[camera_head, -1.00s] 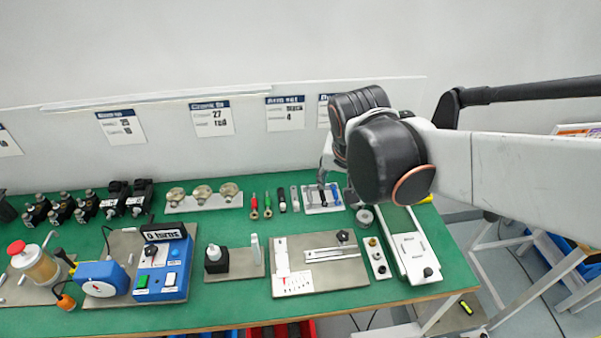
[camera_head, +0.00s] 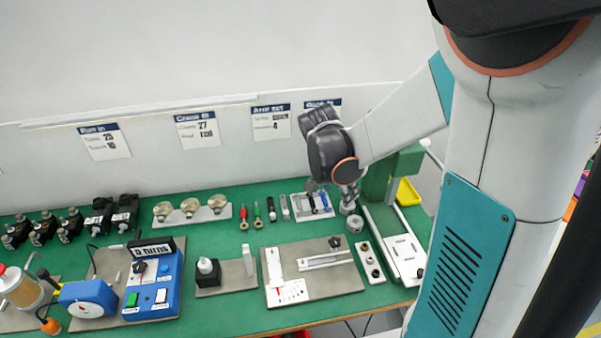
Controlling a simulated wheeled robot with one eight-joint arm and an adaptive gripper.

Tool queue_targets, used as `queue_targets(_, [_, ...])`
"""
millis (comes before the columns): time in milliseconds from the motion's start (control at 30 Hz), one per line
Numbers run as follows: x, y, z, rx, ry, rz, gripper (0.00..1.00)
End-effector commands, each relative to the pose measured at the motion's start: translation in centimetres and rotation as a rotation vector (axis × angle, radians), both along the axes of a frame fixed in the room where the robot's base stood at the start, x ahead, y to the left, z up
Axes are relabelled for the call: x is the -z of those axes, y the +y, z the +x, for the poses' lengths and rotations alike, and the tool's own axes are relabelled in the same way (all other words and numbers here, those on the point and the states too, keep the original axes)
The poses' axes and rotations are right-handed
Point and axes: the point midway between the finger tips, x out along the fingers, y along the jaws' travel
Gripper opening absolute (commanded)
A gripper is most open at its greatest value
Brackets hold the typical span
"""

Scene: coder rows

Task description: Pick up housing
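My gripper (camera_head: 348,197) points down at the back right of the green bench, below the black wrist. It is small and partly hidden, so I cannot tell whether its fingers are open or shut. A round grey metal part (camera_head: 347,208) sits right under it, and another grey round part (camera_head: 354,225) stands just in front. I cannot tell whether the gripper touches either one. Which part is the housing is not clear. Several black units with metal ends (camera_head: 70,225) stand in a row at the back left, far from my gripper.
A white-and-blue fixture (camera_head: 313,205) lies left of my gripper. A green press-like stand (camera_head: 378,184) and a long white rail (camera_head: 403,255) are to its right. A grey plate with white slides (camera_head: 312,270), a blue control box (camera_head: 153,285) and hand tools (camera_head: 257,215) fill the bench front and middle.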

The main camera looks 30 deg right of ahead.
Motion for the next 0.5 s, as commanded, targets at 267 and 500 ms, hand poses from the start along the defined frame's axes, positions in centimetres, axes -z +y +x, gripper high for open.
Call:
queue_targets(267, [3.8,-2.7,0.6,0.204,0.011,-0.027,0.53])
queue_targets(500, [6.1,-3.7,0.6,0.233,0.011,-0.03,0.53])
